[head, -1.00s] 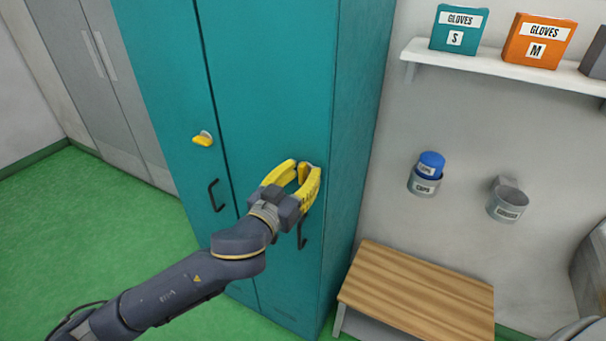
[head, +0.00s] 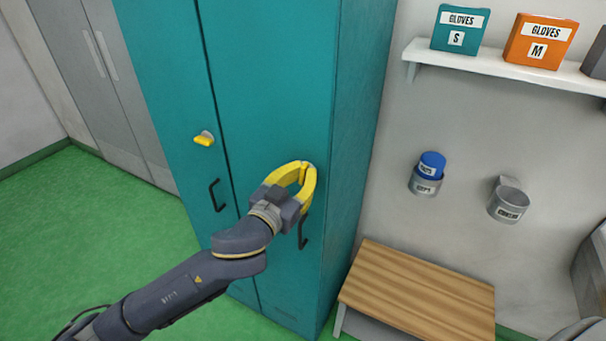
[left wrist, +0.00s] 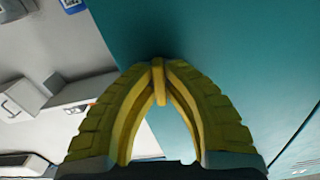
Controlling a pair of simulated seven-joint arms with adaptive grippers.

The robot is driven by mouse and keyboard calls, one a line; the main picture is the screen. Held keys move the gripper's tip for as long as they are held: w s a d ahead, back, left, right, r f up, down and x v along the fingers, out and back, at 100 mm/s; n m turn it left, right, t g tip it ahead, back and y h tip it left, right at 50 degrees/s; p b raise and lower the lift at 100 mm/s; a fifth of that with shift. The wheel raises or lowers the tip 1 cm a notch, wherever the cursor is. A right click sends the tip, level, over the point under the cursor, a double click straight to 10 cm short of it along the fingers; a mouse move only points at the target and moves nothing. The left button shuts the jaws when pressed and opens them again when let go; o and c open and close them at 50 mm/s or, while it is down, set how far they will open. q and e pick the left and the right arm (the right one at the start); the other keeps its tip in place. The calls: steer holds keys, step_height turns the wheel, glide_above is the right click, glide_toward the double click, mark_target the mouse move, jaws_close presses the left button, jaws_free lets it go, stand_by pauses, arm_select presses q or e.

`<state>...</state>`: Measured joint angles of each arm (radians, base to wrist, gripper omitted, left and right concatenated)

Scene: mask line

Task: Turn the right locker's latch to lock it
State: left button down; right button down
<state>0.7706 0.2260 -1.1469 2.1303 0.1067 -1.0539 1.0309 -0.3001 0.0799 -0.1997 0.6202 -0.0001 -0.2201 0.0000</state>
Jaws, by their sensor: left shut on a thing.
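The teal locker stands in the middle of the head view, with a left door (head: 165,75) and a right door (head: 270,85). My left gripper (head: 305,167) is at the right door, its yellow fingers closed together above that door's dark handle (head: 302,232). In the left wrist view the fingertips are shut on the right latch (left wrist: 158,80), a small yellow piece that shows between them. In the head view the fingers mostly hide this latch. The left door's yellow latch (head: 204,139) is in plain view, above its own dark handle (head: 217,195). My right gripper is not in view.
A wooden bench (head: 418,290) stands right of the locker. A wall shelf (head: 500,65) holds glove boxes. Two wall cups hang below it, one (head: 425,184) with a blue item in it. Grey lockers (head: 105,85) stand at the left. Green floor is clear in front.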

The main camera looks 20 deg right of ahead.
arm_select(q)
steer(key=m, duration=0.4)
steer(key=shift+m, duration=0.3)
steer(key=m, duration=0.3)
steer(key=shift+m, duration=0.3)
steer(key=m, duration=0.4)
steer(key=shift+m, duration=1.9)
steer(key=shift+r+m, duration=0.1)
steer(key=shift+m, duration=0.2)
steer(key=c, duration=1.5)
jaws_free()
steer(key=shift+o, duration=0.2)
